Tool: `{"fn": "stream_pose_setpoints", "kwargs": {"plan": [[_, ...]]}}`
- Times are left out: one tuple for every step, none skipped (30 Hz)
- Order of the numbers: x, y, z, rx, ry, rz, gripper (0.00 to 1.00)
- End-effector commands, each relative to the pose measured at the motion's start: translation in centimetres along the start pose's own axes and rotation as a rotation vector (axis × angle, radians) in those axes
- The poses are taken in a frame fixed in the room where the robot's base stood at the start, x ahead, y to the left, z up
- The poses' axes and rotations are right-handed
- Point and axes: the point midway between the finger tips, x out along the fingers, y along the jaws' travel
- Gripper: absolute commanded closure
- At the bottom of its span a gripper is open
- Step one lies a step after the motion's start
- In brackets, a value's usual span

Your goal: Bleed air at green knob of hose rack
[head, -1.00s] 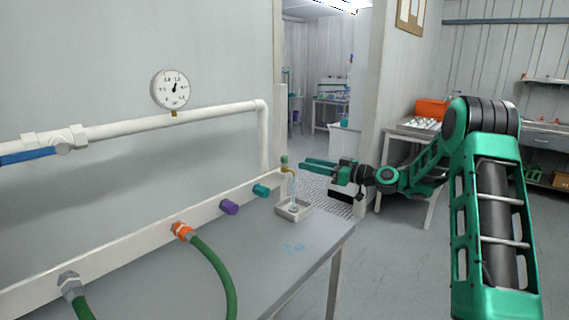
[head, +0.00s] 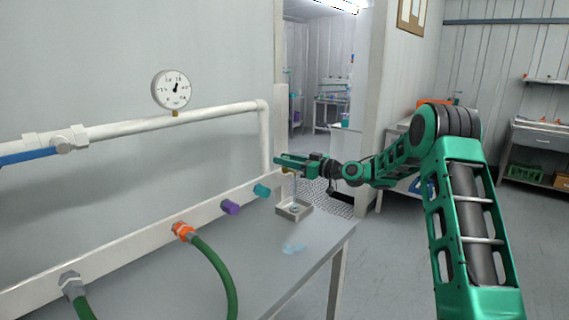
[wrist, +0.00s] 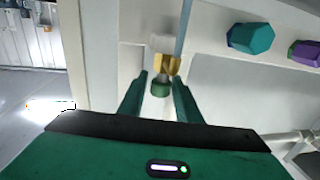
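The green knob (wrist: 161,88) sits on a small brass valve (wrist: 166,66) at the end of the white hose rack (head: 137,242). In the wrist view, my gripper (wrist: 160,80) is open, with one finger on each side of the knob and small gaps visible. In the head view, my gripper (head: 280,162) covers the knob, and a little brass shows below the fingers. A thin pale-blue stream (head: 295,188) runs down from the valve into a small square tray (head: 307,212) on the bench.
The rack carries teal (head: 262,191) and purple (head: 230,207) caps and an orange hose fitting (head: 182,232). A white pipe (head: 215,112) with a pressure gauge (head: 172,89) runs above along the wall.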

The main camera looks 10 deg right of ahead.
Motion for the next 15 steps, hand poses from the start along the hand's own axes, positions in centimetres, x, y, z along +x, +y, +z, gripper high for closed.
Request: {"fn": "stream_pose_setpoints", "kwargs": {"plan": [[0.07, -0.01, 0.01, 0.0, 0.0, 0.0, 0.69], [0.08, -0.01, 0.01, 0.0, 0.0, 0.0, 0.69], [0.08, 0.0, 0.01, 0.0, 0.0, 0.0, 0.69], [0.07, 0.0, 0.01, 0.0, 0.0, 0.0, 0.69], [0.07, -0.01, 0.01, 0.0, 0.0, 0.0, 0.69], [0.07, -0.01, 0.01, 0.001, 0.0, 0.0, 0.69], [0.06, -0.01, 0.01, 0.001, 0.0, 0.0, 0.69], [0.06, -0.01, 0.01, 0.001, 0.0, 0.0, 0.76], [0.06, -0.01, 0.01, 0.001, 0.0, 0.0, 0.86], [0.05, 0.0, 0.01, 0.001, 0.0, 0.0, 0.93], [0.05, 0.01, 0.01, 0.0, 0.0, 0.0, 0.99], [0.05, 0.02, 0.01, 0.001, 0.0, 0.0, 0.99], [0.04, 0.02, 0.01, 0.0, 0.0, 0.0, 0.99], [0.04, 0.03, 0.0, 0.0, 0.0, 0.001, 0.99], [0.04, 0.03, 0.0, 0.0, 0.0, 0.002, 0.99]]}}
